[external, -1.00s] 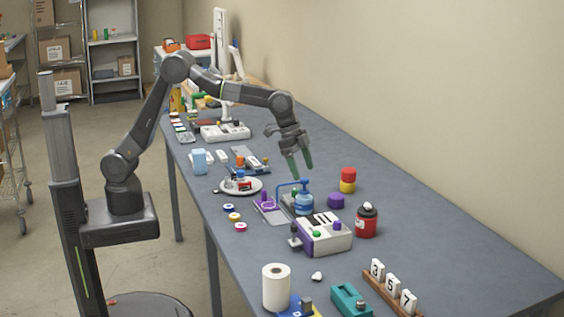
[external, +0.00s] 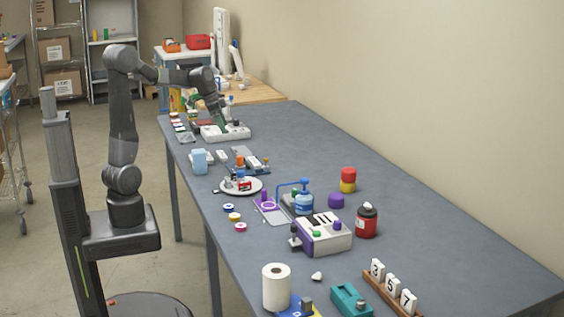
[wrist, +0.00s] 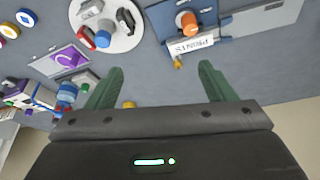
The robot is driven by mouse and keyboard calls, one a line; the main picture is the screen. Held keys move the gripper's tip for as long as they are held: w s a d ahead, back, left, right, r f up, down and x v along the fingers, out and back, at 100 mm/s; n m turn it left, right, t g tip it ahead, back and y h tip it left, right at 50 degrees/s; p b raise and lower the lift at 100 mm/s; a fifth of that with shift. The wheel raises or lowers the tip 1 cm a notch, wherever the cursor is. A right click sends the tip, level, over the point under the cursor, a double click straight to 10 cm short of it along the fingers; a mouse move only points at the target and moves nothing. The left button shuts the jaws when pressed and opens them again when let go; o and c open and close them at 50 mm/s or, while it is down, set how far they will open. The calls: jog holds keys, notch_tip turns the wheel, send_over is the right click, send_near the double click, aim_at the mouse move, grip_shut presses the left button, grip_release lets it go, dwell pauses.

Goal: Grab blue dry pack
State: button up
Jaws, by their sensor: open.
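My gripper (external: 220,122) is open, its green fingers pointing down over the far part of the table, in front of or above the white device (external: 226,133). In the wrist view the two green fingers (wrist: 161,82) are spread with nothing held between them. A light blue upright block (external: 199,161) stands near the table's left edge, nearer the camera than my gripper. I cannot tell for sure whether it is the blue dry pack. No dry pack is clearly recognisable in the wrist view.
A white plate (external: 254,189) with small parts and a blue board (wrist: 165,27) with an orange knob lie on the table (external: 430,232). A purple-and-white machine (external: 322,237), a red bottle (external: 367,222) and a paper roll (external: 276,288) stand nearer. The right side has free room.

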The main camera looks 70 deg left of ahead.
aim_at(198, 151)
jog(key=s+a+f+n+y+b, duration=0.1)
jog(key=s+a, duration=0.3)
jog(key=s, duration=0.3)
jog(key=s+a+f+n+b, duration=0.1)
jog(key=s+a+f+n, duration=0.15)
jog(key=s, duration=0.35)
jog(key=shift+m, duration=0.45)
jog(key=x, duration=0.8)
jog(key=a+x, duration=0.1)
jog(key=x, duration=0.4)
jog(key=shift+w+a, duration=0.1)
jog(key=shift+w, duration=0.1)
jog(key=shift+r, duration=0.15)
jog(key=c, duration=1.2)
